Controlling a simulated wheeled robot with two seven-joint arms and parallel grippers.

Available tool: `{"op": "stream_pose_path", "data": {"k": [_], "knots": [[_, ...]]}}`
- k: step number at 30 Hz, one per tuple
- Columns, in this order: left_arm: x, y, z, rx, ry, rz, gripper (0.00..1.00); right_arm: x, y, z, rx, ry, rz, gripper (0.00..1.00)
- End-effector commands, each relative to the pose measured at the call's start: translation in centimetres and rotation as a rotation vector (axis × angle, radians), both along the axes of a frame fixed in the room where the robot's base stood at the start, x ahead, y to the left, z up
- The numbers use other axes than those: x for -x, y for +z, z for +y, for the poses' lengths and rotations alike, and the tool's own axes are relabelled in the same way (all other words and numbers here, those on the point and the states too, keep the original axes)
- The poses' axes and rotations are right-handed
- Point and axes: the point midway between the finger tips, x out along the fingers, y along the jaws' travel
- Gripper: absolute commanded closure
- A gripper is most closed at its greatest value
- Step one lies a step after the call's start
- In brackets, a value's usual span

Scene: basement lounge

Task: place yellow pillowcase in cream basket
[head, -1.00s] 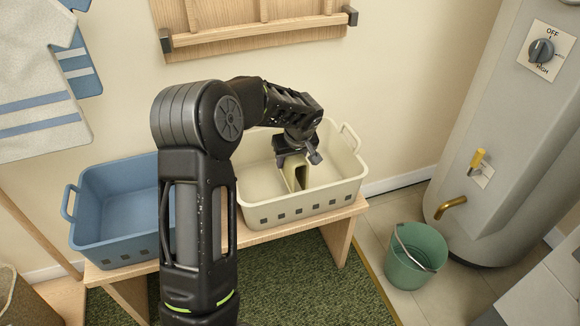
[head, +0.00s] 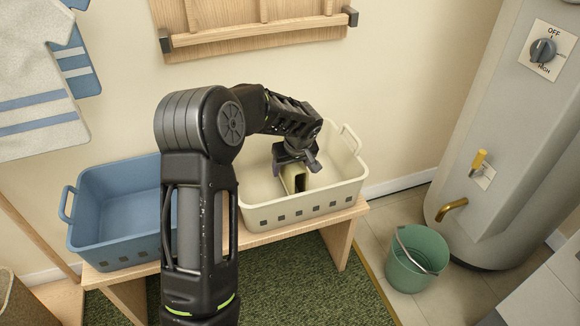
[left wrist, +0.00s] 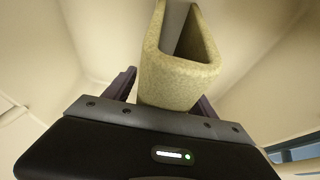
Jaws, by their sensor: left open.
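The yellow pillowcase (head: 294,183) is a folded, dull yellow-olive piece standing inside the cream basket (head: 300,208), towards its front middle. The basket sits on the right part of a wooden bench. My left gripper (head: 297,164) points down into the basket, directly above the pillowcase. In the left wrist view the pillowcase (left wrist: 180,85) stands between the two dark fingers, with an open fold facing the camera. The jaws are open around it. Its contact with the basket floor is hard to see. My right gripper is not in view.
A blue basket (head: 115,243) stands on the left of the bench (head: 340,240), partly behind my arm. A green bucket (head: 418,258) is on the floor at right, beside a grey water heater (head: 480,120). A wooden rack (head: 255,40) hangs on the wall above.

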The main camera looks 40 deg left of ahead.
Motion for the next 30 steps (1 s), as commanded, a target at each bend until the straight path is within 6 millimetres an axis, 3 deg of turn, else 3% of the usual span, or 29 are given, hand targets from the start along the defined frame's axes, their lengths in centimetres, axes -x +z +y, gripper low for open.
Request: {"op": "stream_pose_path", "data": {"k": [8, 21, 30], "knots": [[0.1, 1.0, -0.2, -0.001, -0.001, -0.001, 0.35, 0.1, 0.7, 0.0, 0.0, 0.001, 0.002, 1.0], [1.9, 8.9, -2.8, 0.0, -0.001, -0.003, 0.35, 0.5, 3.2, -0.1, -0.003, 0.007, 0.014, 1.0], [2.6, 11.4, -3.8, 0.0, 0.0, 0.0, 0.35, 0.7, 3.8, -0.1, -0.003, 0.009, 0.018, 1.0]]}}
